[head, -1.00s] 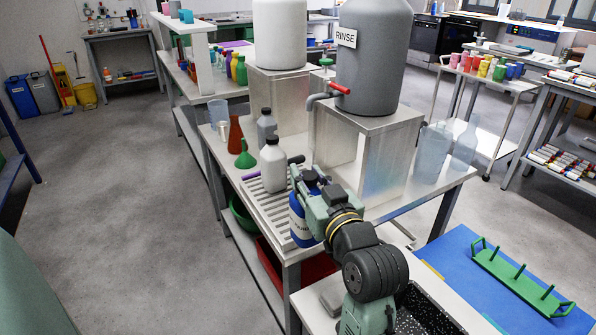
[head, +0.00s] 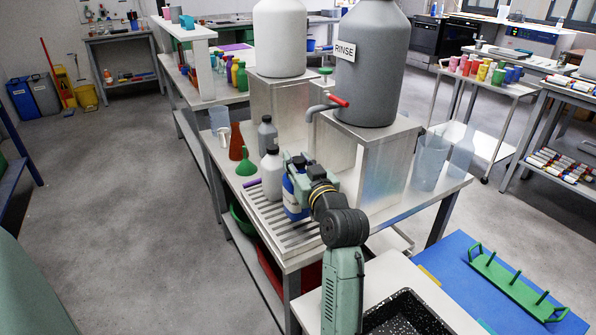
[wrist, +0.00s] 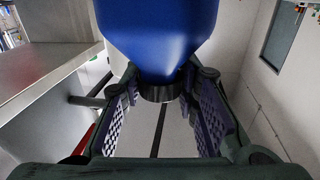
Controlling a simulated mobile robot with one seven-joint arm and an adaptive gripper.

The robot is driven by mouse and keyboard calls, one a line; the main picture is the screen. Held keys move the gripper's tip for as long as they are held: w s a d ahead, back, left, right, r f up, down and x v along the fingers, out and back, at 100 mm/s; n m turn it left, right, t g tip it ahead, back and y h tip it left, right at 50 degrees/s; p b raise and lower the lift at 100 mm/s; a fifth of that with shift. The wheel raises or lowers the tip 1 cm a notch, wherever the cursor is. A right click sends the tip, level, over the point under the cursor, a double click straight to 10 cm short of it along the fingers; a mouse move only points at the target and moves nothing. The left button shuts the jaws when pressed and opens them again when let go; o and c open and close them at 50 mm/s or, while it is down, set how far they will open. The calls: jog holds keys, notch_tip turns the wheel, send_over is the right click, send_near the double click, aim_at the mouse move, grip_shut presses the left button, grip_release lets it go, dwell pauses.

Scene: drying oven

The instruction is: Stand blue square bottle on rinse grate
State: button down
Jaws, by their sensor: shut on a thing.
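The blue square bottle (head: 292,197), with a white label, is upright at the grate in the head view, partly hidden by my gripper. The wrist view shows its blue body (wrist: 158,30) and dark cap (wrist: 160,92) between the finger pads. My gripper (wrist: 160,105) is shut on the bottle at the cap end; in the head view it (head: 298,168) is at the bottle's top. The rinse grate (head: 290,232) is a slatted metal rack on the bench. Whether the bottle's base touches the slats cannot be told.
A white bottle (head: 271,176) stands close to the left of the blue one. A grey bottle (head: 267,134) and a green funnel (head: 246,162) stand behind. The metal stand (head: 375,165) with the grey rinse tank (head: 372,70) is to the right. The grate's front part is bare.

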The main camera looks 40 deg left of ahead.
jog(key=shift+f+p, duration=0.4)
jog(key=shift+f, duration=1.15)
jog(key=shift+f, duration=0.15)
jog(key=c, duration=1.2)
grip_release()
jog(key=shift+c, duration=0.2)
